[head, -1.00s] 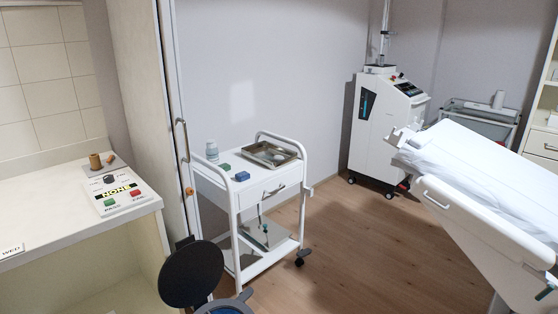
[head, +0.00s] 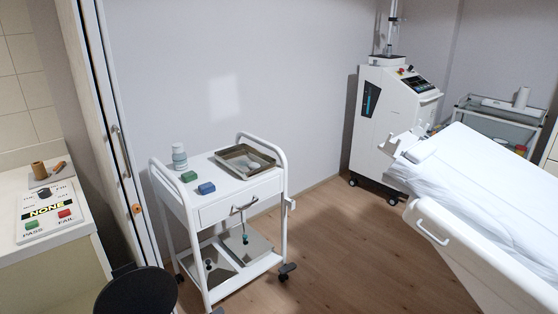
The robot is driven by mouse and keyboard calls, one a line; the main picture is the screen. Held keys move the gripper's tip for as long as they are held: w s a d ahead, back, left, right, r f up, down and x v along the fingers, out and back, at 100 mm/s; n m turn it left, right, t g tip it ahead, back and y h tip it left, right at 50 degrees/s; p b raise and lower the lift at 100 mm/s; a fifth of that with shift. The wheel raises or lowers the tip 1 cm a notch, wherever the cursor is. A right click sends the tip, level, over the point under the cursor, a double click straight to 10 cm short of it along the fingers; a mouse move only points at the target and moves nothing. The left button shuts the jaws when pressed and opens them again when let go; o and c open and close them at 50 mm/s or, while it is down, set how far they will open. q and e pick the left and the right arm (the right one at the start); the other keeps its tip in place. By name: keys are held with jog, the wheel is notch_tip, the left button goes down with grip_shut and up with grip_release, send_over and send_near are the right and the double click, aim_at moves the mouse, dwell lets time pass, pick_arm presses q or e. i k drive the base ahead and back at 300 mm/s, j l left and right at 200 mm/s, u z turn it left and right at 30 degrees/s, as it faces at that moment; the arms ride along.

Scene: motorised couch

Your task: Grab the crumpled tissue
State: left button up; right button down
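I cannot make out a crumpled tissue for certain. A small pale item (head: 254,165), too small to identify, lies in the metal tray (head: 229,154) on top of the white trolley (head: 222,206). On the trolley top, left of the tray, are a green block (head: 189,176), a blue block (head: 206,188) and a pale bottle (head: 179,157). Neither of my grippers is in view.
A white couch (head: 500,185) stands tilted at the right, with a white machine (head: 395,125) behind it. A dark round disc (head: 137,294) is at the bottom left, near a counter (head: 62,252). Wooden floor (head: 345,240) between trolley and couch is clear.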

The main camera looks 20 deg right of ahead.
aim_at(253, 165)
jog(key=i+l+z, duration=0.1)
jog(key=i+l, duration=0.4)
jog(key=l, duration=0.2)
jog(key=i+l+z, duration=0.1)
jog(key=i+l, duration=0.4)
jog(key=l, duration=0.15)
jog(key=i+j+z, duration=0.2)
jog(key=i, duration=1.2)
